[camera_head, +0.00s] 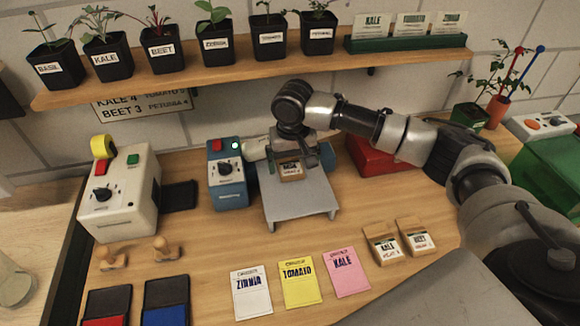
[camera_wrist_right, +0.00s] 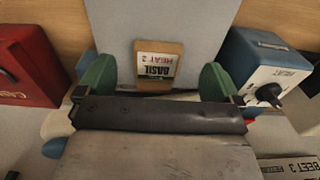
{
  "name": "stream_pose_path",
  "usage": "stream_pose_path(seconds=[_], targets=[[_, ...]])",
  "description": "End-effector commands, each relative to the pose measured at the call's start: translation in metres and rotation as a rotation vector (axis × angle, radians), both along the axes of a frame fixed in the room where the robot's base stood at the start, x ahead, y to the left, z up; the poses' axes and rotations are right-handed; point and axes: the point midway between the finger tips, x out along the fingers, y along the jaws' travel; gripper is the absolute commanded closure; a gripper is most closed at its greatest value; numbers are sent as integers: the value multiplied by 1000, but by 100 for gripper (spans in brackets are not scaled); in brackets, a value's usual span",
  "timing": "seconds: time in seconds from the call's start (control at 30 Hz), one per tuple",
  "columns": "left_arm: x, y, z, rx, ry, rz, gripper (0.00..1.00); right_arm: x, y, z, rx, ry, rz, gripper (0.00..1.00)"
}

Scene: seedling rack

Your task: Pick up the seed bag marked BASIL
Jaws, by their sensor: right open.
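The brown seed bag marked BASIL (camera_wrist_right: 158,60) lies on a grey raised plate (camera_wrist_right: 180,18) in the right wrist view, with its white label upside down there. In the head view the bag (camera_head: 291,175) shows on the plate (camera_head: 303,205), partly hidden by my right gripper (camera_head: 296,160). My right gripper is open, and in the wrist view its green fingers (camera_wrist_right: 155,80) stand apart, one toward each side of the bag. I see no finger touching the bag. My left gripper is not in view.
A blue device (camera_head: 228,178) stands left of the plate and a red box (camera_head: 375,155) right of it. Two seed bags, KALE (camera_head: 383,245) and BEET (camera_head: 416,236), stand at the front right near coloured packets (camera_head: 299,284). A shelf (camera_head: 250,68) with potted seedlings runs above.

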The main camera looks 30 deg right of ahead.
Motion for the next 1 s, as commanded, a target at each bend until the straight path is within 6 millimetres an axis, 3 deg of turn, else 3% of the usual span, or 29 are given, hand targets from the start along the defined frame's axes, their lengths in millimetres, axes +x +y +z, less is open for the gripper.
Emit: stream_pose_path(seconds=[0.3,0.57,0.9,1.0], targets=[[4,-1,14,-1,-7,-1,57,1,-2,-42,-1,1,0,4],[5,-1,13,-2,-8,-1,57,0,-2,-45,-1,1,1,4],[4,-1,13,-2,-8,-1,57,1,-2,-45,-1,0,1,55],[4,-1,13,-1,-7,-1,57,1,-2,-45,-1,0,1,62]])
